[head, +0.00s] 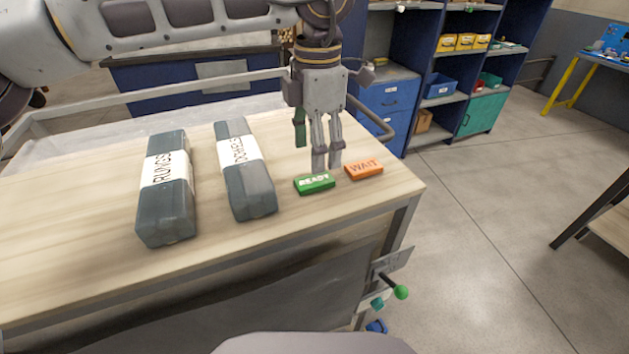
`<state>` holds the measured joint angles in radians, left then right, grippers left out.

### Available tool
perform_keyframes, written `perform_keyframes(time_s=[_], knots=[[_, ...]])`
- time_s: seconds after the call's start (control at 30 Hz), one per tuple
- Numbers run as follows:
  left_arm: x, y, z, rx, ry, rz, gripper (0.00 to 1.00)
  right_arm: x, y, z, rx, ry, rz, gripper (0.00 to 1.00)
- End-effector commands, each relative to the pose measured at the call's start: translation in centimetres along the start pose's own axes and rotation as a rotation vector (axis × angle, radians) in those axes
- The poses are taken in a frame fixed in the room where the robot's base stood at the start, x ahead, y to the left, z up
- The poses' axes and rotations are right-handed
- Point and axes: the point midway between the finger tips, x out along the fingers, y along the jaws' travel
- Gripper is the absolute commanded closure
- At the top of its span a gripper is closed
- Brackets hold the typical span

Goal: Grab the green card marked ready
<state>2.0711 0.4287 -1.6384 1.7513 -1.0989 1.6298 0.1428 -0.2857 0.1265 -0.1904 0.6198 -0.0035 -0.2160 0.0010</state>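The green card marked READY (314,184) lies flat near the front right of the wooden tabletop, in the head view. An orange card marked WAIT (364,170) lies just to its right, apart from it. My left gripper (327,168) points straight down just behind and above the green card. A narrow gap shows between its fingers, with nothing in it; how wide they are spread is hard to judge from this angle. No contact with the card is visible. My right gripper is not in view.
Two dark bundles with white labels, one reading RUNGS (167,205) and a second (246,190), lie left of the cards. The table's right edge (412,196) is close to the orange card.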

Motion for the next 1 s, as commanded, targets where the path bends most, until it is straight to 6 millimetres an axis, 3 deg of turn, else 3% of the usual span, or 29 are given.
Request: perform_keyframes(time_s=[0.33, 0.63, 1.0], knots=[[1.1, 0.0, 0.0, -0.001, 0.000, -0.001, 0.39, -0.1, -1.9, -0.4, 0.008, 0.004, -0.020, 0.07], [1.5, 0.0, 0.0, 0.000, 0.001, -0.001, 0.39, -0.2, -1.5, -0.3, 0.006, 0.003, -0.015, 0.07], [5.1, -0.1, -0.1, -0.001, 0.001, 0.000, 0.39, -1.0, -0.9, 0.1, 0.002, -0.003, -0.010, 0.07]])
